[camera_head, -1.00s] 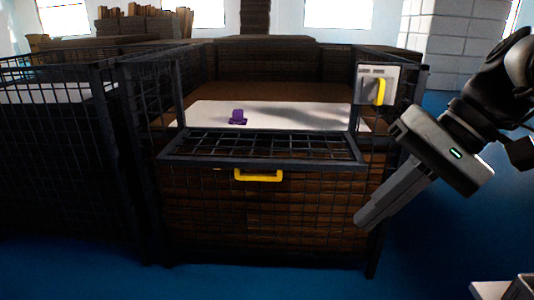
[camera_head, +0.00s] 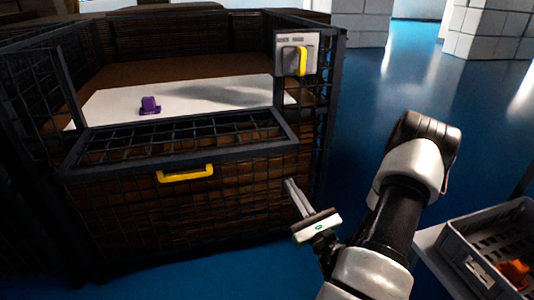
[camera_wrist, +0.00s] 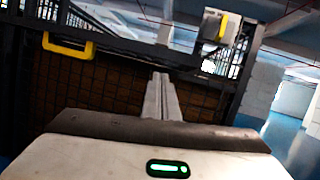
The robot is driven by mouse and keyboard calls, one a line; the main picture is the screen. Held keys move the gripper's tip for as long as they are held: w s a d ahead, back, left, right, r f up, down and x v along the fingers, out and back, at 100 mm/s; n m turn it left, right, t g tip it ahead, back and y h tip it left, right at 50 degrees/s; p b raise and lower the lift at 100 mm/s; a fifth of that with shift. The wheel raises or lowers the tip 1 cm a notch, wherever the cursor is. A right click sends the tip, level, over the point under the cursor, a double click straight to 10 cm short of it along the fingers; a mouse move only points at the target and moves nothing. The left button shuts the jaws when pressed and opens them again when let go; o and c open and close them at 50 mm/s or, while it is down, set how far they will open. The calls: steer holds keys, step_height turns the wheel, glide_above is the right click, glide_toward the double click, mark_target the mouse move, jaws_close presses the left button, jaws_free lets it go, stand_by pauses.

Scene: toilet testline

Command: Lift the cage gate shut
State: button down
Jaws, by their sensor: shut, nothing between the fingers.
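The cage gate (camera_head: 215,131) is a dark metal mesh panel folded down at the cage front, its top frame lying tilted outward. A yellow handle (camera_head: 185,173) is fixed on its front edge; it also shows at the upper left in the wrist view (camera_wrist: 68,45). My gripper (camera_head: 288,182) is shut and empty, low in front of the cage's right side. It is right of the handle and a little below it, apart from it. In the wrist view the closed fingers (camera_wrist: 161,76) point at the cage front.
A switch box (camera_head: 297,53) with a yellow lever is on the cage's right post. A purple object (camera_head: 150,105) sits on the white board (camera_head: 207,97) inside. A grey crate (camera_head: 470,245) with an orange item (camera_head: 514,271) stands at lower right.

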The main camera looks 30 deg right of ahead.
step_height(320, 180, down, 3)
steer(key=d+m+g+h, duration=0.2)
steer(key=m+h, duration=0.2)
steer(key=w+d+r+b, duration=0.1)
steer(key=w+d+r, duration=0.2)
steer(key=w+r, duration=0.3)
steer(key=shift+w+b, duration=0.4)
steer(key=shift+w, duration=0.7)
steer(key=shift+d, duration=0.1)
